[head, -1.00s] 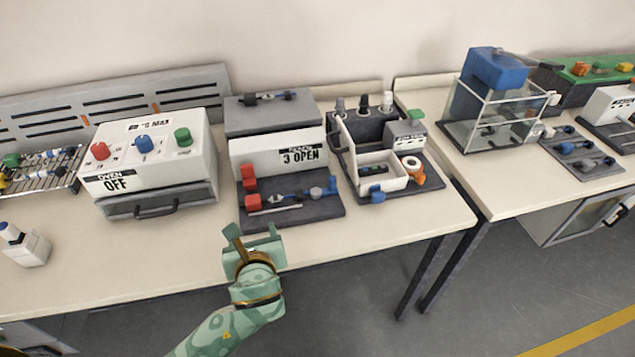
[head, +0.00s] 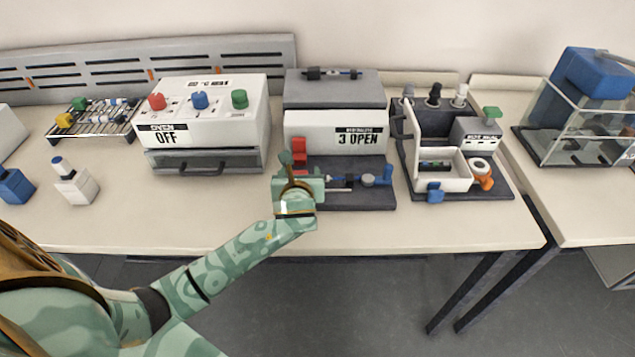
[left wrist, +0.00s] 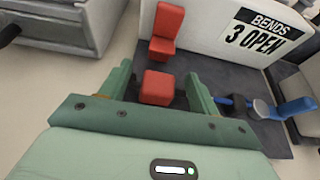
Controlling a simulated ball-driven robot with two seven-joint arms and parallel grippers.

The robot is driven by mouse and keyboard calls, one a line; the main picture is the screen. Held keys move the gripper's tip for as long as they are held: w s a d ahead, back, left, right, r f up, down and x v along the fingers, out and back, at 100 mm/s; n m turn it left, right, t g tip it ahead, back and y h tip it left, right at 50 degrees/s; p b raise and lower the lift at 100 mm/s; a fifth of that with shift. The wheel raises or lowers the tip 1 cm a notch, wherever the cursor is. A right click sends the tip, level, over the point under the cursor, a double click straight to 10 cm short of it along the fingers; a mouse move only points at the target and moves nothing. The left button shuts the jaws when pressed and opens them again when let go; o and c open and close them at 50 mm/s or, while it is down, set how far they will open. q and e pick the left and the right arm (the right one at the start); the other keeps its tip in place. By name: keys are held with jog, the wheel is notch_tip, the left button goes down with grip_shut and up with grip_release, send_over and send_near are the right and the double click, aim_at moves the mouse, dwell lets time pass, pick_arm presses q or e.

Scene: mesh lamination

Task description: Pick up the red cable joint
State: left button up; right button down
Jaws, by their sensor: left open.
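My left gripper (head: 298,172) is open over the left part of the dark plate of the bends station (head: 355,200). In the left wrist view its two fingers (left wrist: 160,92) stand on either side of a red block (left wrist: 157,87), with gaps showing. A taller red piece (left wrist: 168,30) stands behind that block; it also shows in the head view (head: 299,150). I cannot tell whether either red piece is the red cable joint. My right gripper is not in view.
The white station body labelled "3 OPEN" (head: 325,133) rises behind the plate. The oven (head: 207,122) stands to the left, and a station with a white tray (head: 445,180) to the right. A rack with several joints (head: 95,120) is at the far left.

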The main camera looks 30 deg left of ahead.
pick_arm(q)
jog(key=shift+w+a+f, duration=0.2)
jog(key=shift+w+a, duration=0.05)
jog(key=shift+w, duration=0.2)
jog(key=shift+r, duration=0.1)
jog(key=shift+c, duration=0.6)
jog(key=c, duration=1)
